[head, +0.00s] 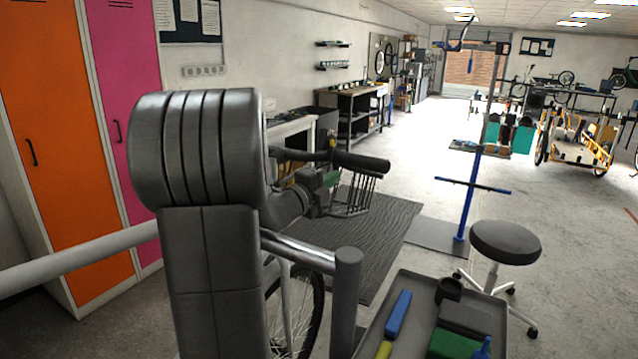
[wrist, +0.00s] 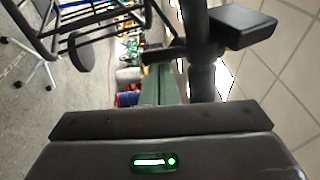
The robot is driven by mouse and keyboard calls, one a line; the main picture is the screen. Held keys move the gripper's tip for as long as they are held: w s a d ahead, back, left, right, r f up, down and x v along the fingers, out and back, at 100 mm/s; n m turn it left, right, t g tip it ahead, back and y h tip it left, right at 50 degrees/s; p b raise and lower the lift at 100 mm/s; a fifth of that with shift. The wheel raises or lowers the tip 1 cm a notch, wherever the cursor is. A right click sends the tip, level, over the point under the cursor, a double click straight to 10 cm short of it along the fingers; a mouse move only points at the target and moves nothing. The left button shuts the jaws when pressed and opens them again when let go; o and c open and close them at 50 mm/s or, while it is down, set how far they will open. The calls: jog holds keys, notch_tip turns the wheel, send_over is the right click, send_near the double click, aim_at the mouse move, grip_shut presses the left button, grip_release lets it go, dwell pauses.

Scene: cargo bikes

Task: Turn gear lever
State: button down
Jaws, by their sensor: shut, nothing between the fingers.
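In the head view a dark handlebar with a black grip (head: 360,162) reaches out beyond my arm. My gripper (head: 332,179), with green fingers, is beside and just below the bar. In the wrist view my gripper (wrist: 163,88) is shut and empty, its green fingers close to the dark handlebar tube (wrist: 202,60). A short black lever-like piece (wrist: 165,54) crosses near the fingertips; it may be the gear lever, and I cannot tell whether they touch. A black box-shaped part (wrist: 243,27) sits beside the tube.
A black wire rack (head: 352,197) is just below the grip; its bars also show in the wrist view (wrist: 110,18). A tool tray (head: 410,300) is at the front, with a round stool (head: 505,242) to its right. Open floor lies beyond.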

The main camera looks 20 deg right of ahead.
jog(key=shift+r, duration=0.15)
jog(key=shift+s+r+p, duration=0.1)
jog(key=shift+p, duration=0.45)
jog(key=y+p, duration=0.1)
jog(key=p, duration=0.3)
jog(key=shift+s+a+r+g, duration=0.25)
jog(key=shift+r+g, duration=0.05)
jog(key=shift+p, duration=1.05)
jog(key=p, duration=0.2)
jog(key=y+p, duration=0.1)
jog(key=p, duration=0.1)
jog(key=shift+s+a+r+g, duration=0.25)
jog(key=shift+g, duration=0.15)
jog(key=shift+a+r+n+y+p, duration=0.1)
jog(key=shift+n+y+p, duration=0.25)
jog(key=shift+p, duration=0.7)
